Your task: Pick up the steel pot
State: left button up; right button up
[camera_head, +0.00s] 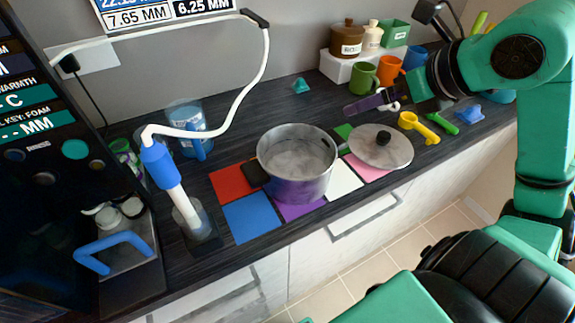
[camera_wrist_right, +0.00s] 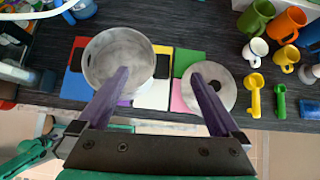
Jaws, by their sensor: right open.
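The steel pot (camera_head: 297,185) is a silver open pot standing upright on coloured squares on the dark counter. Its dark side handles show, one at the left (camera_head: 255,174). The pot is also at the upper left in the right wrist view (camera_wrist_right: 108,62). My right gripper (camera_head: 368,104) is open and empty, above the counter to the back right of the pot. In the right wrist view its purple fingers (camera_wrist_right: 160,77) are wide apart, one overlapping the pot and one the lid. My left gripper does not show in either view.
A lid (camera_head: 379,150) with a black knob lies right of the pot. A blue-handled device (camera_head: 172,190) stands left of it, and a dark machine (camera_head: 50,170) fills the far left. Mugs (camera_head: 363,76) and coloured scoops (camera_head: 418,127) are at the right. The counter's front edge is close to the pot.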

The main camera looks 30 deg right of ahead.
notch_tip(320, 180, down, 4)
jog(key=s+b, duration=0.2)
jog(key=b, duration=0.4)
send_near(334, 141)
jog(key=p+x, duration=0.2)
jog(key=x, duration=1)
jog(key=shift+p, duration=0.35)
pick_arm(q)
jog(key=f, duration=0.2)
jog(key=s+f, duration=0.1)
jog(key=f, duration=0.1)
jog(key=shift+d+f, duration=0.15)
pick_arm(e)
jog(key=shift+r, duration=0.1)
grip_shut()
